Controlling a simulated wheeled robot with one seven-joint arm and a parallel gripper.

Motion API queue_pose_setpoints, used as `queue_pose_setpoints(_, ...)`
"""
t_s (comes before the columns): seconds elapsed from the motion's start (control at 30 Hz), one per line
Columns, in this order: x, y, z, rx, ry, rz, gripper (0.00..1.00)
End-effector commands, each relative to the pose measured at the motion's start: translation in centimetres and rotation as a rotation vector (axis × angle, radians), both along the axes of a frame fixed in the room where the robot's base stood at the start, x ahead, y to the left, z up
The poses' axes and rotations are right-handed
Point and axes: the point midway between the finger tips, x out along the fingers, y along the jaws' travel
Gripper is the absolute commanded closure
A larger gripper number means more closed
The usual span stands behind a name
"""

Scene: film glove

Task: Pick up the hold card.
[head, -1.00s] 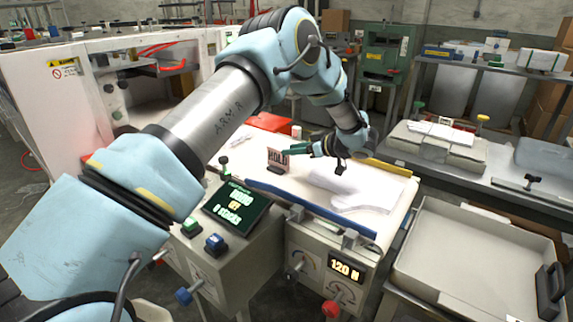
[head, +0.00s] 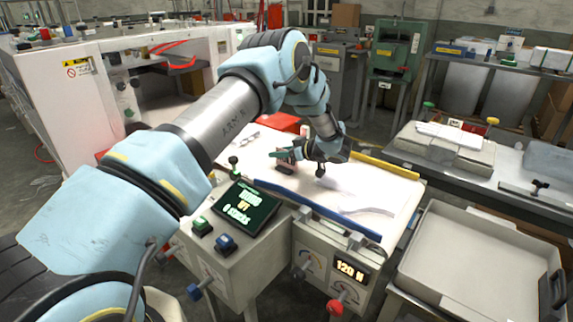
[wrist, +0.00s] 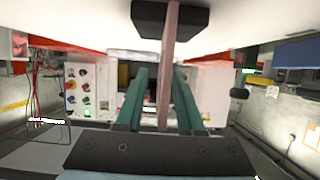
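The hold card (wrist: 171,60) shows edge-on in the wrist view as a thin pinkish strip, running from its dark base block (wrist: 150,20) down between my fingers. My gripper (wrist: 160,75) has green fingers, one on each side of the card. Gaps show between the fingers and the card, wider on the left, so it is open around the card. In the head view my gripper (head: 282,154) is low over the white worktop (head: 255,150). The card's face is not readable there; my fingers cover much of it.
A pale glove (head: 365,200) lies on the worktop to the right, hard to make out in the glare. A blue bar (head: 310,207) and a yellow bar (head: 388,168) edge the worktop. A screen (head: 245,206) stands front left, an empty tray (head: 450,255) at right.

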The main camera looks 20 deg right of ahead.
Motion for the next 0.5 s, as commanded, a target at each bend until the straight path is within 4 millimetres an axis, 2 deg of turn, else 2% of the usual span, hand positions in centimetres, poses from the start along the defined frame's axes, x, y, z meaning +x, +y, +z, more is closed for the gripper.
queue_pose_setpoints(0.03, -0.01, 0.00, 0.00, 0.000, 0.000, 0.000, 0.70)
queue_pose_setpoints(0.3, -0.02, -0.01, 0.02, 0.000, 0.000, 0.000, 1.00)
queue_pose_setpoints(0.5, -0.03, -0.01, 0.03, 0.000, 0.000, 0.000, 1.00)
